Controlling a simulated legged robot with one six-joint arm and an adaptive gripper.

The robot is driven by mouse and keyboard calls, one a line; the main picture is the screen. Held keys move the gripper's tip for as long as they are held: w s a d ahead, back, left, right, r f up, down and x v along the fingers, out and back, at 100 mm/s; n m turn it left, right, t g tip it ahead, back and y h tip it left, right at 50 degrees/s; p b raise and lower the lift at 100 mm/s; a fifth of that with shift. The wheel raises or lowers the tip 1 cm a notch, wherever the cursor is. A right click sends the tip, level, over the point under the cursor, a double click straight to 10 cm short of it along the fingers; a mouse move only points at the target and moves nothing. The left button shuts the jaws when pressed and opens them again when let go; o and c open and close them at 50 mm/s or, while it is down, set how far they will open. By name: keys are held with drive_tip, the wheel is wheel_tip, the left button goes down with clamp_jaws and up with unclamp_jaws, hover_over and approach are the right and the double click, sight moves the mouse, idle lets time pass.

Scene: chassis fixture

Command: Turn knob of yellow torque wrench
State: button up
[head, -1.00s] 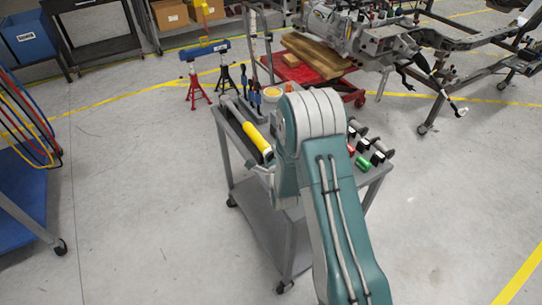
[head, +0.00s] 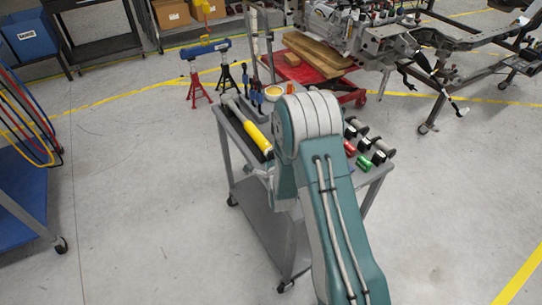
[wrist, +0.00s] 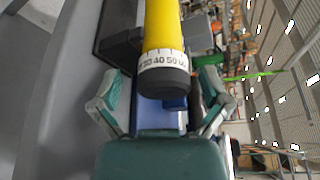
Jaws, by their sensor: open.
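The yellow torque wrench (head: 257,137) lies along the left side of the grey cart's top in the head view. In the wrist view its yellow handle (wrist: 163,25) enters from the top. A white ring with a number scale (wrist: 162,58) and a black end knob (wrist: 164,84) face me. My gripper (wrist: 162,88) is open, with one finger on each side of the knob and visible gaps between. I cannot tell how deep the knob sits between the fingers. In the head view my arm hides most of the gripper.
The grey cart (head: 372,172) also carries red, green and black-grey parts (head: 368,145) on its right side. A dark holder (wrist: 118,38) lies beside the wrench.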

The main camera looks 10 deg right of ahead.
drive_tip(key=s, duration=0.4)
drive_tip(key=s+r, duration=0.1)
drive_tip(key=s, duration=0.6)
drive_tip(key=shift+s+a+r, duration=0.25)
drive_tip(key=shift+s+a, duration=0.05)
drive_tip(key=shift+s, duration=0.1)
drive_tip(key=shift+w+r+n, duration=0.2)
drive_tip(key=shift+r+n, duration=0.1)
drive_tip(key=shift+r, duration=0.1)
drive_tip(key=s+r+n+g+y, duration=0.1)
drive_tip(key=s+r+n+g, duration=0.15)
drive_tip(key=r+n, duration=0.4)
drive_tip(key=s+r+n+g, duration=0.1)
drive_tip(key=r+n+g, duration=0.2)
drive_tip(key=r+n, duration=0.35)
drive_tip(key=s+r+n+g, duration=0.1)
drive_tip(key=s+r+n, duration=0.2)
drive_tip(key=s, duration=0.4)
drive_tip(key=s+d+r+n+g, duration=0.1)
drive_tip(key=s+r+n+g, duration=0.1)
drive_tip(key=s, duration=0.5)
drive_tip(key=s+r+n+g, duration=0.2)
drive_tip(key=s+r+n, duration=0.2)
drive_tip(key=s+r, duration=0.2)
drive_tip(key=shift+s+d+r, duration=0.15)
drive_tip(key=shift+s+r, duration=0.1)
drive_tip(key=shift+s, duration=0.4)
